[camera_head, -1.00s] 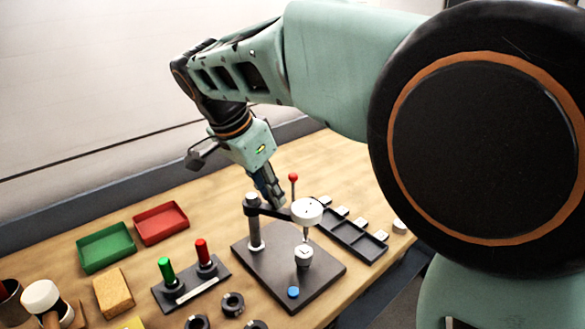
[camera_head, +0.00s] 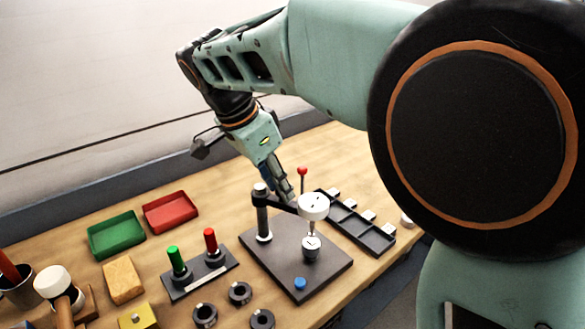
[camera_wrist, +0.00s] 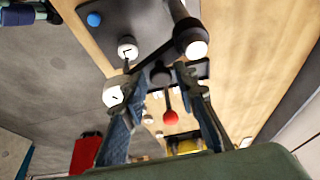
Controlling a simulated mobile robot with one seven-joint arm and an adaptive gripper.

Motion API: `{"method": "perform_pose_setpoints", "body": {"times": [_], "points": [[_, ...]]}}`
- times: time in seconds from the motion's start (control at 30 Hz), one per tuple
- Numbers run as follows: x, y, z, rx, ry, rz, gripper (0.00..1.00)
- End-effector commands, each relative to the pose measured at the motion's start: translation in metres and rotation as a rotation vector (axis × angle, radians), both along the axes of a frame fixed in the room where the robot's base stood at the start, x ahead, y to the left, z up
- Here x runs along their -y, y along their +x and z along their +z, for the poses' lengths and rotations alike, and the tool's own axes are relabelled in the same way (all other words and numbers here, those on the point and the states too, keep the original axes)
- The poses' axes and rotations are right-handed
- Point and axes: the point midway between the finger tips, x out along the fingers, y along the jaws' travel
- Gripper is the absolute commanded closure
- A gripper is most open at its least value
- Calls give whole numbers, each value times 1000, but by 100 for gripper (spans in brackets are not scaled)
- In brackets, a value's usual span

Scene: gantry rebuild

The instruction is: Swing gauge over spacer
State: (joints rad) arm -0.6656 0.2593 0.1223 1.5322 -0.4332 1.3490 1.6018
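The dial gauge (camera_head: 313,206) has a round white head on a dark swing arm (camera_head: 284,204). The arm runs from a grey post (camera_head: 263,217) on a dark base plate (camera_head: 265,262). A pale cylindrical spacer (camera_head: 311,250) stands on the plate; the gauge's stem appears just above it. Exact alignment and contact cannot be told. A thin rod with a red knob (camera_head: 302,171) rises near the arm. In the wrist view my gripper (camera_wrist: 160,85) has its fingers apart, with the red knob (camera_wrist: 170,117) seen between them. The spacer also shows there (camera_wrist: 127,47). My gripper (camera_head: 288,194) is behind the swing arm.
A blue button (camera_head: 299,283) is at the plate's front. A black slotted tray (camera_head: 372,242) lies to the right. A stand with green and red pegs (camera_head: 200,276), dark rings (camera_head: 239,293), green (camera_head: 117,234) and red (camera_head: 170,213) trays lie left. Bare table lies behind.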

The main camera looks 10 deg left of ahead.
Motion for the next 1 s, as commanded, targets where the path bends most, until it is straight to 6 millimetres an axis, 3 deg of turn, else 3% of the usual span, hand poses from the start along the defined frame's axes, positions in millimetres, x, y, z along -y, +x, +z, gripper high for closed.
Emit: {"method": "perform_pose_setpoints", "body": {"times": [0.23,0.7,1.0], "points": [[-3,-2,11,3,2,2,73],[-27,-28,93,2,2,2,73],[-31,-34,111,0,0,0,73]]}}
